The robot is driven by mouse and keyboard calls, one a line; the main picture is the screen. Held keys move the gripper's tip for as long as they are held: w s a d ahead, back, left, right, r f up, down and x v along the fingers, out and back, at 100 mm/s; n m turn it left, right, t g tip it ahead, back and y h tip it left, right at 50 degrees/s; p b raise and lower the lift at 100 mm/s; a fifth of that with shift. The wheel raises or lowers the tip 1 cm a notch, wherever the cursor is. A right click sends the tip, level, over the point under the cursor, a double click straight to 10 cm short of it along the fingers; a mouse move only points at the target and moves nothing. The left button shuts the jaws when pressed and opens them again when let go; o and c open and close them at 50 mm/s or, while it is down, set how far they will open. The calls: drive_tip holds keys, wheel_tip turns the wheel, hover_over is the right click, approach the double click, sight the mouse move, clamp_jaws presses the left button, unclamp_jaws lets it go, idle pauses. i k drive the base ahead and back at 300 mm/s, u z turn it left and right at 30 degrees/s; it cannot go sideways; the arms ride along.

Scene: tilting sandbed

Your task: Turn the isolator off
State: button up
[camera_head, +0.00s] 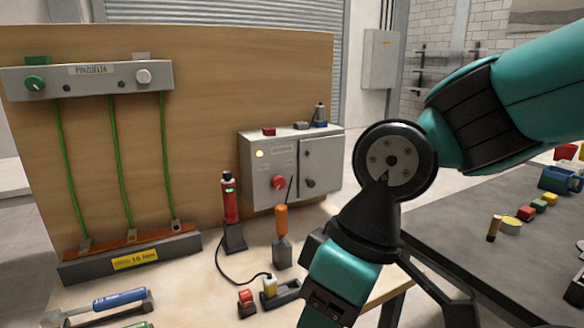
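A grey box (256,190) stands against the wooden board, right of centre, with a red rotary knob (279,182) on its front that looks like the isolator switch. A small lamp (260,154) above the knob glows pale yellow. The right part of the box is a door panel (322,160) with a small dark knob (310,183). The exact pointing of the red knob is too small to read. My arm comes in from the right and bends down in front of the bench, right of the box. My gripper is out of the picture.
A red handheld tester (229,198) stands in a holder, and an orange-handled tool (282,222) stands upright before the box. A padlock-like red item (246,299) lies in front. Green wires (117,150) run down the board at left. A dark table (480,240) lies right.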

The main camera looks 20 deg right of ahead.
sight(279, 182)
drive_tip(key=z, duration=0.5)
drive_tip(key=k, duration=0.6)
drive_tip(key=z, duration=0.85)
drive_tip(key=i, duration=0.55)
drive_tip(key=u, duration=0.65)
drive_tip(key=i, duration=0.8)
drive_tip(key=u, duration=0.8)
